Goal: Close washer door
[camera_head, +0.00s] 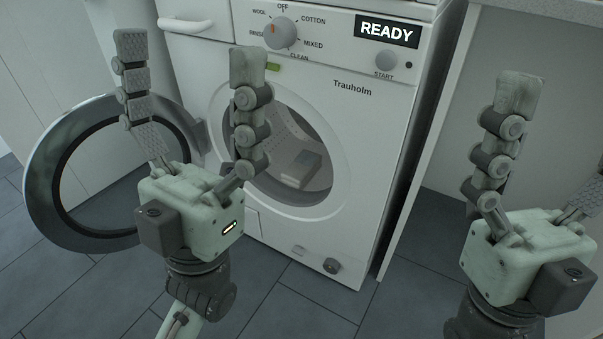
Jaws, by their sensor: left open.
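The washer (375,125) is a white front-loader in the middle, with "READY" on its display. Its round door (45,180), a grey ring with a dark inner rim, stands swung wide open to the left on its hinge. The drum opening (325,150) is uncovered, and a light block-shaped item (300,168) lies inside. My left gripper (188,55) is open and empty, fingers up, in front of the door's right part and the drum opening. Contact with the door cannot be told. My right gripper (528,240) is at the right; one finger is cut off by the picture edge.
A counter (545,10) with a side panel is at the right of the washer. The dark tiled floor (310,300) in front is clear.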

